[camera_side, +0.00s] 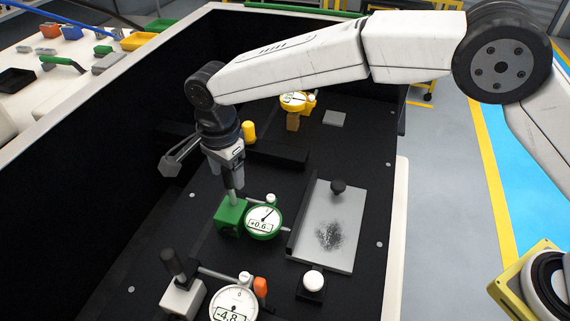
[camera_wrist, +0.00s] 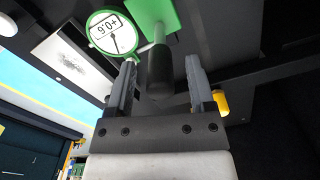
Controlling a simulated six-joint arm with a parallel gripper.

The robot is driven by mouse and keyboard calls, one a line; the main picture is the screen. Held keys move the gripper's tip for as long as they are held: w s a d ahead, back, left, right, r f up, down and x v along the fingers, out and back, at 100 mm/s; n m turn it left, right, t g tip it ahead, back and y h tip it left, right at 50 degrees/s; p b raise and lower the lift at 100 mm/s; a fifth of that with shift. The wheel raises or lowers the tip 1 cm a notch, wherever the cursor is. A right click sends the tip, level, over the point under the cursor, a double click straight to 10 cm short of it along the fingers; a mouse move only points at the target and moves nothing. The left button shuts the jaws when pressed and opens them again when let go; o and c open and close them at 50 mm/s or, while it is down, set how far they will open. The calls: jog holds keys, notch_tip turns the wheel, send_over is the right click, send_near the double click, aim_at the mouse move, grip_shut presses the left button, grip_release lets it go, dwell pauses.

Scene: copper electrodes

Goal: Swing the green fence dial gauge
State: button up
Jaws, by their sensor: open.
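The green dial gauge (camera_side: 264,221) has a round white face reading +0.6. It is joined to a green block base (camera_side: 231,215) with an upright post. In the wrist view the gauge (camera_wrist: 113,33) is at the top left and the green base (camera_wrist: 155,15) at the top middle. My gripper (camera_side: 231,174) is directly above the green base, pointing down. In the wrist view its two fingers (camera_wrist: 160,64) are open, one on each side of the post's dark upper part (camera_wrist: 160,78), with a gap visible on both sides.
A grey plate (camera_side: 328,222) with a dark smudge and a black knob lies right of the green gauge. A white-faced gauge (camera_side: 233,304) reading -4.8 is in front. A yellow gauge (camera_side: 293,102) is behind. A low black bar (camera_side: 278,154) crosses behind my gripper.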

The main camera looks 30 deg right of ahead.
jog(key=shift+r, duration=3.65)
jog(key=shift+w+d, duration=0.15)
jog(key=shift+d, duration=0.45)
jog(key=s+d+f+n+t, duration=0.1)
jog(key=d+f+n, duration=0.15)
jog(key=d, duration=0.75)
jog(key=s+d+f+n, duration=0.1)
jog(key=d+n, duration=0.3)
jog(key=d, duration=0.6)
jog(key=s+d+f+n, duration=0.2)
jog(key=s+d+n, duration=0.1)
jog(key=s+d, duration=0.4)
jog(key=s+d+f+n+t, duration=0.1)
jog(key=s+d+f+n, duration=0.2)
jog(key=s+d, duration=0.5)
jog(key=shift+s+f+t, duration=0.2)
jog(key=shift+s+t, duration=0.1)
jog(key=shift+s, duration=0.1)
